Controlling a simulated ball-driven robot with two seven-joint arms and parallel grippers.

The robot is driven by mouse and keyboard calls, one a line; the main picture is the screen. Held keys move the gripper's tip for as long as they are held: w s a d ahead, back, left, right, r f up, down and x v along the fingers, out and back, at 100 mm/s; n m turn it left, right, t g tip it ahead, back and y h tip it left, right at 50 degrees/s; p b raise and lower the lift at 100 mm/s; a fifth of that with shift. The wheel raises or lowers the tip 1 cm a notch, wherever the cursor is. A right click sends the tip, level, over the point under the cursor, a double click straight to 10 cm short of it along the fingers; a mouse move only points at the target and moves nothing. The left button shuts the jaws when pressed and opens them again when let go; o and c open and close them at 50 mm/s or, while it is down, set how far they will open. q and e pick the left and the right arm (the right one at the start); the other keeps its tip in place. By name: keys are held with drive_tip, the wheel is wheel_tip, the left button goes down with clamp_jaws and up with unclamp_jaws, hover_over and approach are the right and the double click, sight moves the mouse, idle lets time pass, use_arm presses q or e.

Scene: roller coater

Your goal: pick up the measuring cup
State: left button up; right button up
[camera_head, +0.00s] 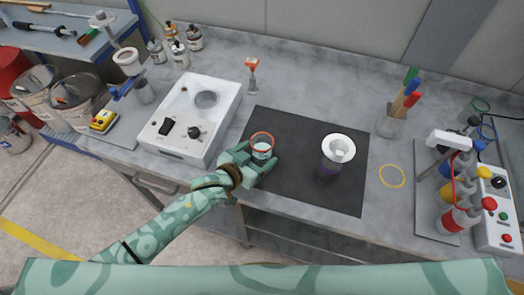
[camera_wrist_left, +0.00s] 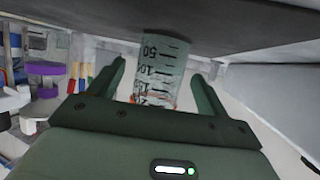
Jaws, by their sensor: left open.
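The measuring cup (camera_head: 262,148) is clear with a red-orange rim and stands on the left part of the black mat (camera_head: 318,198). In the left wrist view the cup (camera_wrist_left: 163,66) shows dark graduation marks and numbers, and it appears upside down. My left gripper (camera_head: 256,159) is open, with one finger on each side of the cup. In the left wrist view the open fingers (camera_wrist_left: 160,76) flank the cup with visible gaps. My right gripper is not in view.
A white device (camera_head: 190,118) is to the left. An orange-topped item (camera_head: 252,75) stands behind. A yellow ring (camera_head: 392,176) lies right of the mat.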

use_arm(q)
drive_tip(key=shift+x, duration=0.85)
drive_tip(key=shift+s+a, duration=0.1)
drive_tip(key=shift+s, duration=0.05)
drive_tip(key=c, duration=1.1)
wheel_tip(320, 180, up, 3)
drive_tip(key=shift+p, duration=0.5)
drive_tip(key=s+a+r+p, duration=0.1)
drive_tip(key=s+r, duration=0.2)
drive_tip(key=s, duration=0.1)
drive_tip(key=s+r+p, duration=0.1)
drive_tip(key=s+r, duration=0.2)
drive_tip(key=s, duration=0.2)
drive_tip(key=s+a+r+p, duration=0.1)
drive_tip(key=s+r, duration=0.3)
drive_tip(key=shift+s+a, duration=0.35)
